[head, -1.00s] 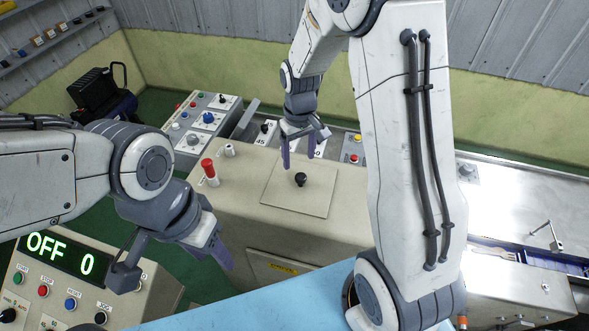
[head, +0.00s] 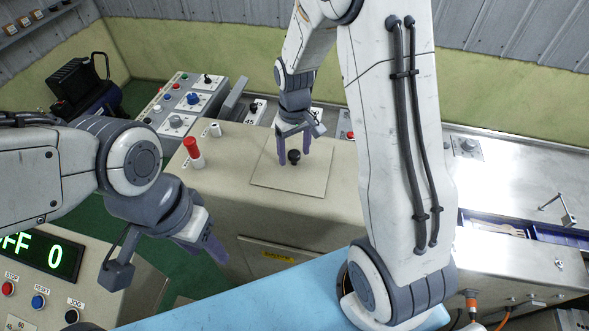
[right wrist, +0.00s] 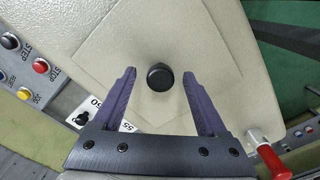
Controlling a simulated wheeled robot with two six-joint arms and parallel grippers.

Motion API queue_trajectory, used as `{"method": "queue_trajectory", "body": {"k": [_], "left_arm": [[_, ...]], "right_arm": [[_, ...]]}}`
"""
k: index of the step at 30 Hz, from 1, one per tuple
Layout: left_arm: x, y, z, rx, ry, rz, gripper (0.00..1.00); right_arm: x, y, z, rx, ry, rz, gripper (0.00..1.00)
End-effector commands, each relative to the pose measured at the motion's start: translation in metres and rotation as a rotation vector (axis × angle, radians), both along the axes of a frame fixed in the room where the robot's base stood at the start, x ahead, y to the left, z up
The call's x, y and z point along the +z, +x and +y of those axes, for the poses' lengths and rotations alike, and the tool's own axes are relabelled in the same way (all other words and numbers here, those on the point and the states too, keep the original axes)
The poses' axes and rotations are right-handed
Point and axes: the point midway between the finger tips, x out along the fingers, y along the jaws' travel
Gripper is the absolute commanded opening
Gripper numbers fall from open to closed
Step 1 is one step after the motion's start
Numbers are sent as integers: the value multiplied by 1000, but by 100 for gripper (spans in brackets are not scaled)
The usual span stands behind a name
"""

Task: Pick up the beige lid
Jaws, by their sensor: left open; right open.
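The beige lid (head: 271,178) is a flat square plate with a black round knob (head: 294,157) at its middle, lying on top of the beige machine cabinet. In the right wrist view the lid (right wrist: 120,50) lies below the jaws, and its knob (right wrist: 160,77) shows between and slightly beyond the fingertips. My right gripper (head: 294,160) is open, pointing down over the lid with its fingers on either side of the knob. Whether a finger touches the knob cannot be told. My left gripper (head: 215,250) is open and empty, in front of the cabinet at the left.
A red-topped post (head: 193,152) and a small white post (head: 215,130) stand left of the lid. Control panels (head: 185,105) lie behind. A display box (head: 45,262) is at lower left, and a metal worktop (head: 510,185) is at right.

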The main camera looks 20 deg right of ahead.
Motion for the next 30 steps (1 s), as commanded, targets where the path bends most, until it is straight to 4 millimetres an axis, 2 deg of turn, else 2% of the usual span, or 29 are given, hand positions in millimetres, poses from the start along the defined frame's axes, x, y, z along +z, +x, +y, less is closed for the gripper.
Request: {"method": "queue_trajectory", "body": {"k": [1,3,10,11,15,16,17,30], "left_arm": [[-12,0,0,1,0,0,50],[-15,0,0,2,0,0,50],[-13,0,0,3,0,0,50],[-13,0,0,3,0,0,50],[-13,0,0,3,0,0,50],[-13,0,0,3,0,0,50],[-13,0,0,3,0,0,50],[-13,0,0,2,0,0,50]], "right_arm": [[-13,0,0,1,0,0,75],[-17,0,0,1,0,0,75],[-15,0,1,0,0,0,75],[-15,0,1,0,0,0,71],[-15,0,1,0,0,0,18],[-15,0,1,0,0,0,6],[-15,0,1,0,0,0,0],[-15,0,1,0,0,-1,0]]}}
